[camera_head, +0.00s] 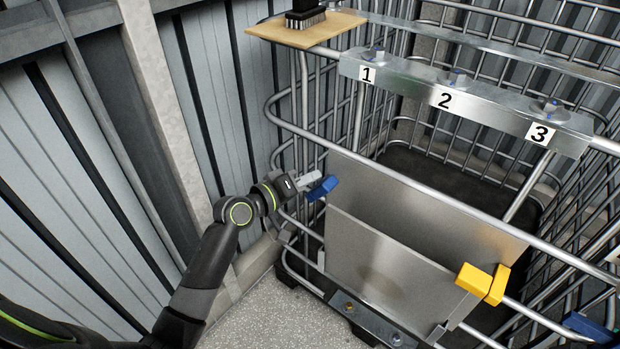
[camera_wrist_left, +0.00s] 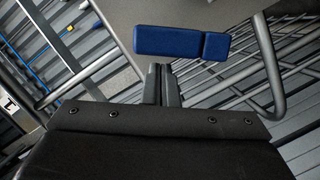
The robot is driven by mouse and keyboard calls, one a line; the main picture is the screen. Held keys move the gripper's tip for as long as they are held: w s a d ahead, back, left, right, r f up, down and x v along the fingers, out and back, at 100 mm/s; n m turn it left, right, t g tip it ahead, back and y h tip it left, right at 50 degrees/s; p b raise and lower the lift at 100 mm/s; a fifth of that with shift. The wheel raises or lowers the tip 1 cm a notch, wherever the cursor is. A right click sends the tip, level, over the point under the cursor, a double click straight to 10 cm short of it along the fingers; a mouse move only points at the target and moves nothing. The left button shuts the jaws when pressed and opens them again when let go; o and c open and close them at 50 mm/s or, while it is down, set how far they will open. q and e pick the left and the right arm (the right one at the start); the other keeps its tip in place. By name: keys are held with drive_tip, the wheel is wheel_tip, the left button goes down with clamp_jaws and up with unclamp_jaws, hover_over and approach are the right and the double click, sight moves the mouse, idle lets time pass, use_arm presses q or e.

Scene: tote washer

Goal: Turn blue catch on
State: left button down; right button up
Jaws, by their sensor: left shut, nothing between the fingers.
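The blue catch (camera_head: 323,188) sits at the upper left corner of a grey metal panel (camera_head: 385,262) on the wire cage. In the left wrist view the blue catch (camera_wrist_left: 168,42) shows as a long block and a short block in line, with a thin seam between them. My left gripper (camera_head: 312,180) is shut and empty, right at the catch. In the wrist view its fingertips (camera_wrist_left: 162,70) are just below the long block; I cannot tell if they touch it. My right gripper is not in view.
A yellow catch (camera_head: 470,280) is at the panel's right side. A rail with knobs labelled 1, 2 and 3 (camera_head: 455,100) runs along the cage top. A brush (camera_head: 305,18) stands on a wooden board (camera_head: 290,34). Ribbed wall (camera_head: 90,130) is close on the left.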

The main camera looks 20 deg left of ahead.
sight(324, 195)
use_arm(q)
drive_tip(key=shift+d+f, duration=0.2)
drive_tip(key=shift+s+d+m, duration=0.15)
drive_tip(key=shift+d+m, duration=0.2)
drive_tip(key=shift+m, duration=0.35)
idle(0.3)
drive_tip(key=shift+s+d+m, duration=0.1)
drive_tip(key=shift+d+m, duration=0.05)
drive_tip(key=shift+m, duration=0.15)
drive_tip(key=shift+s+d+f+m+y, duration=0.2)
drive_tip(key=shift+d+m+y, duration=0.35)
drive_tip(key=shift+m, duration=0.25)
drive_tip(key=m, duration=0.1)
drive_tip(key=d+f+m+y, duration=0.1)
drive_tip(key=m, duration=0.2)
drive_tip(key=shift+s+d+f+y, duration=0.2)
drive_tip(key=shift+s+d+y, duration=0.1)
drive_tip(key=shift+d+y, duration=0.1)
drive_tip(key=shift+d+f, duration=0.1)
drive_tip(key=shift+s+d+f, duration=0.1)
drive_tip(key=shift+f, duration=0.05)
drive_tip(key=shift+d+f, duration=0.1)
drive_tip(key=shift+f, duration=0.05)
